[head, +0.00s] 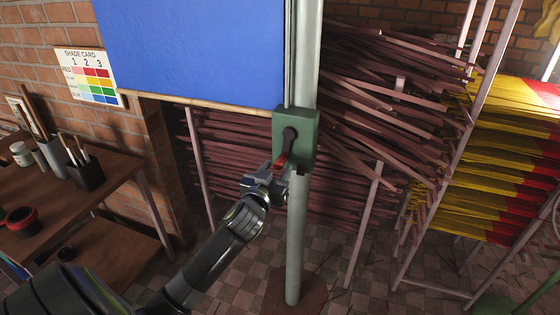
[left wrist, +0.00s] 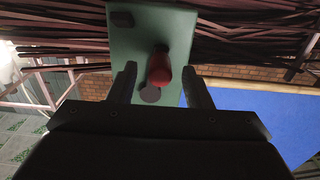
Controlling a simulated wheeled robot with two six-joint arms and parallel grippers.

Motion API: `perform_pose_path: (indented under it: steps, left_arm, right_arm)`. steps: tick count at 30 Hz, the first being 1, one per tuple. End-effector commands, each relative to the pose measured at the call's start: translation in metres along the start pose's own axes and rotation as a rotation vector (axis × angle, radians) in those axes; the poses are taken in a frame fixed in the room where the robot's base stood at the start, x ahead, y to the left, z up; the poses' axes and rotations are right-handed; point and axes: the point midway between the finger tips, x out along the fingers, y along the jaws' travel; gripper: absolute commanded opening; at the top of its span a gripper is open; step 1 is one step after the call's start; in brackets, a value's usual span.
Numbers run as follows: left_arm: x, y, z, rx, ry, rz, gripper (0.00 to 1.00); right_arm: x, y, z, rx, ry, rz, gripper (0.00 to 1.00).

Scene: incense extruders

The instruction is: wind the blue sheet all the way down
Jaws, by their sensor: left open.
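The blue sheet (head: 195,50) hangs at the upper left of the post in the head view, with a wooden bar along its lower edge. It also shows in the left wrist view (left wrist: 260,125). A green winding box (head: 305,135) is fixed to the grey metal post. A dark crank with a red handle (head: 281,161) hangs down from the box's front. My left gripper (head: 270,176) is at the crank handle. In the left wrist view its open fingers stand either side of the red handle (left wrist: 159,70), with gaps on both sides. My right gripper is not in view.
The metal post (head: 296,245) stands on a round base on the tiled floor. Racks of dark red sticks (head: 370,90) fill the back. Yellow and red bundles (head: 500,160) are at the right. A wooden table (head: 90,195) with pots and brushes stands at the left.

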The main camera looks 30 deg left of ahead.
Motion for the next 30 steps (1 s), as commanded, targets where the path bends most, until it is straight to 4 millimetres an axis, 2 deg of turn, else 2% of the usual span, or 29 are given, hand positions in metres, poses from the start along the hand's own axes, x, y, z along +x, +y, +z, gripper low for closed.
perform_pose_path:
  steps: [3,9,20,30]
  left_arm:
    - [0.016,0.0,-0.001,0.0,-0.001,-0.001,0.45]
    - [0.03,0.0,0.0,0.0,0.0,-0.001,0.45]
    - [0.033,0.0,0.0,0.0,0.0,0.0,0.44]
    - [0.032,0.0,0.0,0.0,0.0,0.0,0.0]
  right_arm:
    - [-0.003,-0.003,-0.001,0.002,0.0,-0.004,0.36]
    - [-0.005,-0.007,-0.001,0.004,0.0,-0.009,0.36]
    - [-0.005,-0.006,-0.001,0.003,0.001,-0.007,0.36]
    - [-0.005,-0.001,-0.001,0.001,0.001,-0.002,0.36]
